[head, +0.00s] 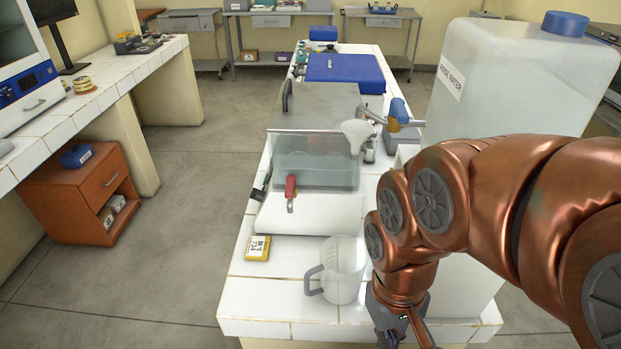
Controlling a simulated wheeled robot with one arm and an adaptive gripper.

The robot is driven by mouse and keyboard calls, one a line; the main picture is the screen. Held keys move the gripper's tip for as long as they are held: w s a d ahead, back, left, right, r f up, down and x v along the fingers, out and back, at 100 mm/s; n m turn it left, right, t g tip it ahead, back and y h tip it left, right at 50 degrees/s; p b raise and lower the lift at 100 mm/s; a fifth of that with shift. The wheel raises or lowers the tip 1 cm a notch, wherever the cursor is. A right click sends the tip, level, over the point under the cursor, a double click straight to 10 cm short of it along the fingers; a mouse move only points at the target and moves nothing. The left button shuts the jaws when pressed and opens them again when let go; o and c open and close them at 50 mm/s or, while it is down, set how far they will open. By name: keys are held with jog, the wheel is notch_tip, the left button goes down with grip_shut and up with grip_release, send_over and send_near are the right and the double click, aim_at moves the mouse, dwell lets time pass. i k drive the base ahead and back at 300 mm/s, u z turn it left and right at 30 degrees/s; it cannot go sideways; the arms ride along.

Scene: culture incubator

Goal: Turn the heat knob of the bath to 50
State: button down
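The bath (312,213) stands on the white tiled bench, with a white base and a clear tank holding liquid. A grey metal lid or cover (325,103) lies behind and above the tank. A red-handled part (290,187) sticks out at the front of the bath; I cannot tell whether it is a tap or the heat knob. No dial marks or number 50 can be read. My gripper (405,338) hangs low at the bottom edge, right of the bath and the jug. Its fingers are mostly cut off or hidden, so its opening does not show.
A clear jug (343,270) stands close in front of the bath, left of my gripper. A yellow labelled box (257,248) lies at the front left. A funnel (356,133) and a large rinse water container (515,85) stand to the right. Open floor lies left of the bench.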

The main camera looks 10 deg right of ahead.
aim_at(257, 195)
jog(key=u, duration=0.05)
jog(key=k, duration=0.5)
jog(key=u, duration=1.6)
jog(key=i, duration=0.8)
jog(key=z, duration=1.45)
jog(key=k, duration=0.5)
jog(key=u, duration=1.35)
jog(key=i, duration=0.85)
jog(key=u, duration=0.1)
